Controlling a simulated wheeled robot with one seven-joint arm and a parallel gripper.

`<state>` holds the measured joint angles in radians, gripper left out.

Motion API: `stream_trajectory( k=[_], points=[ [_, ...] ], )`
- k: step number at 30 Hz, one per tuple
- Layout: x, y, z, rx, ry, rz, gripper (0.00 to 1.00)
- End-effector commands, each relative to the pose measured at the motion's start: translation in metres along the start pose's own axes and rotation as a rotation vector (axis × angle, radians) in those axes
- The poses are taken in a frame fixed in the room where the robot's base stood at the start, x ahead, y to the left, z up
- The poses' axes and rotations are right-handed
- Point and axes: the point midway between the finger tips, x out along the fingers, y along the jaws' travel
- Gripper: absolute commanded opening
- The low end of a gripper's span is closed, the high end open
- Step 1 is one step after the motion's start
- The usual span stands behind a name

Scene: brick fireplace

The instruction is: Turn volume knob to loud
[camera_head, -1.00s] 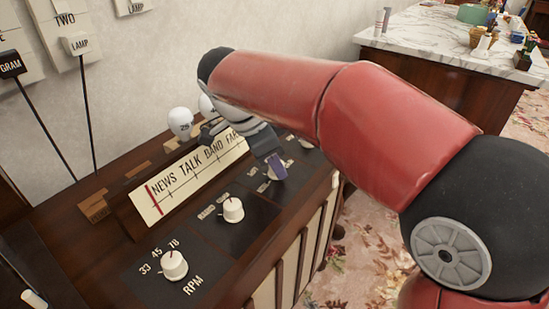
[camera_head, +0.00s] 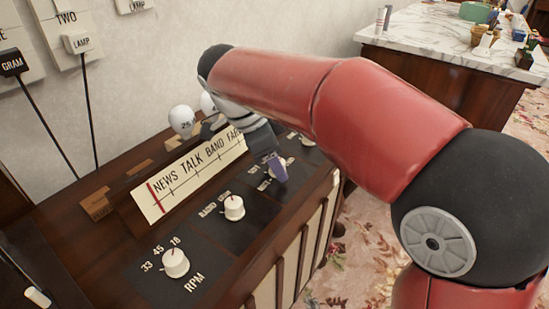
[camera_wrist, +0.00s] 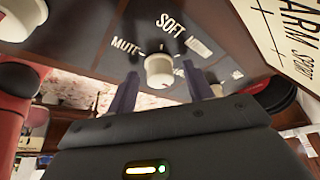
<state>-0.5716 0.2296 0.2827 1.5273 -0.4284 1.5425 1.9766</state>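The volume knob (camera_wrist: 159,70) is a round cream knob on a dark panel, with MUTE and SOFT lettering beside it in the wrist view. Other lettering near it is partly hidden, and I cannot tell the knob's exact pointer setting. My gripper (camera_wrist: 160,76) is open, with one purple-grey finger on each side of the knob in the picture. I cannot tell whether either finger touches it. In the head view my gripper (camera_head: 276,168) points down over the panel and hides most of this knob.
The wooden radio cabinet has a cream dial strip (camera_head: 195,177), an RPM knob (camera_head: 176,263) and a middle knob (camera_head: 234,207) left of my gripper. White numbered balls (camera_head: 182,121) sit behind the strip. A marble-topped counter (camera_head: 440,40) stands at the back right.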

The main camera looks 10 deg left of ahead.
Motion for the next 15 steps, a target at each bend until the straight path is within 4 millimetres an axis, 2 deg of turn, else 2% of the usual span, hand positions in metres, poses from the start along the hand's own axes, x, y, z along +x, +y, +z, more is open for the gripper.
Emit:
stream_trajectory(
  k=[8, 15],
  points=[
    [-0.005, 0.0, -0.001, 0.0, 0.001, 0.0, 0.51],
    [-0.043, -0.001, 0.0, -0.001, 0.0, -0.003, 0.51]
  ],
)
